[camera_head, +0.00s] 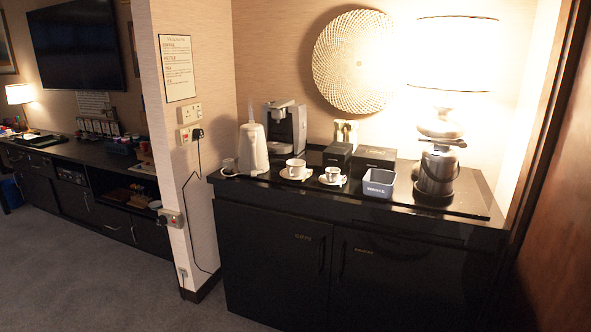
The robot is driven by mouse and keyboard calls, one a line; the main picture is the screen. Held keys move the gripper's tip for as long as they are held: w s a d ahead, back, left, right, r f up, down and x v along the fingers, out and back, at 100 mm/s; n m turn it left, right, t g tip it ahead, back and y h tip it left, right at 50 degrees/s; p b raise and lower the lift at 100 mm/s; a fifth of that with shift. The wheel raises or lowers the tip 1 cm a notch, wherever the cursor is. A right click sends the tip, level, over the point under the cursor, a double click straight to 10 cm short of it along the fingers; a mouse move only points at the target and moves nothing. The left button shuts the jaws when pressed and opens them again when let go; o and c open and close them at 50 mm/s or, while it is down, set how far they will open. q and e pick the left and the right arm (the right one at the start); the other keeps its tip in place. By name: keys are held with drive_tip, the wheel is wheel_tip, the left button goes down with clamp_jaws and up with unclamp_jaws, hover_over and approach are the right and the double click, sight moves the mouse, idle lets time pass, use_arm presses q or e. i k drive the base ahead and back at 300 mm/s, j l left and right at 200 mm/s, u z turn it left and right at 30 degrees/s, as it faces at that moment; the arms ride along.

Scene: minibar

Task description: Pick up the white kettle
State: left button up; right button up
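The white kettle (253,150) stands upright near the left end of the dark minibar counter (465,192), close to the wall corner. It is tall and narrows toward the top. A faint pale streak shows above it. A dark cord runs down the wall to its left from a plug. Neither of my grippers is in view.
A coffee machine (286,128) stands behind the kettle to the right. Two white cups (296,168) on saucers, a grey box (379,183), black boxes (373,158) and a metal pot (437,172) line the counter. Carpet (95,265) lies clear at left.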

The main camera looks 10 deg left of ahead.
sight(252, 147)
drive_tip(key=i+j+z, duration=0.15)
drive_tip(key=i+j, duration=0.2)
drive_tip(key=i+j+z, duration=0.15)
drive_tip(key=i+j, duration=0.15)
drive_tip(key=j, duration=0.25)
